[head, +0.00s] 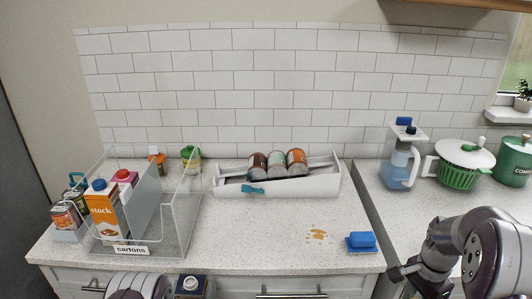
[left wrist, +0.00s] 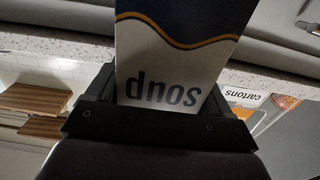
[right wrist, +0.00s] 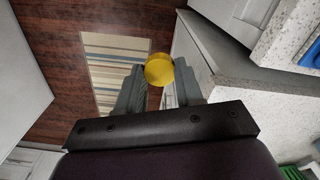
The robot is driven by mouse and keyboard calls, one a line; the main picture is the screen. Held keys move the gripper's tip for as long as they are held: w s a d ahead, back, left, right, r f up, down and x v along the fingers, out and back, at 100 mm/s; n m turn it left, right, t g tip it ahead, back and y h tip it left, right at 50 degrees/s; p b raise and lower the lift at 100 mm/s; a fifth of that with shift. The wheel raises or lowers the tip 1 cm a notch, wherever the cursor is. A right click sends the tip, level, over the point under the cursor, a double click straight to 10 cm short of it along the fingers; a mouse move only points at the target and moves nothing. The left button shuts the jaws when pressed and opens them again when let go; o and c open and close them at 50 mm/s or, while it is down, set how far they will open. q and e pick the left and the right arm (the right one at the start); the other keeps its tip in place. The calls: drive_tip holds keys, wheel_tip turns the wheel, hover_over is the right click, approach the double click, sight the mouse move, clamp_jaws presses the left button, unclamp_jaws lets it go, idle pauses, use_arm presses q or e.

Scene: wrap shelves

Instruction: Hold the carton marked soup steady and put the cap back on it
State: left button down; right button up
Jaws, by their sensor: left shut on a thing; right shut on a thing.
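The soup carton (left wrist: 178,60), white with a dark blue part, an orange wavy line and the word "soup" upside down, fills the middle of the left wrist view. My left gripper (left wrist: 165,98) is shut on it. In the head view the carton's dark top (head: 191,285) shows at the bottom edge, in front of the counter, with a pale round spout and no cap on it; its lower part is out of frame. My right gripper (right wrist: 158,82) is shut on a round yellow cap (right wrist: 159,70), held over the floor, apart from the carton.
A clear bin labelled cartons (head: 183,238) holds a stock carton (head: 103,213) and a pink-topped carton. A white rack (head: 285,186) holds cans. A blue sponge (head: 362,241) lies near an orange-brown stain (head: 317,234). Open floor (right wrist: 40,30) lies before the counters.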

use_arm(q)
drive_tip(key=shift+d+r, duration=0.1)
drive_tip(key=shift+r+p, duration=0.55)
use_arm(e)
drive_tip(key=w+a+f+n, duration=0.2)
drive_tip(key=a+f+n, duration=0.3)
drive_tip(key=a+n, duration=0.2)
drive_tip(key=w+a+f+n, duration=0.2)
drive_tip(key=a+f+n, duration=0.4)
drive_tip(key=a+n, duration=0.1)
drive_tip(key=shift+w+a, duration=0.3)
drive_tip(key=shift+a, duration=0.25)
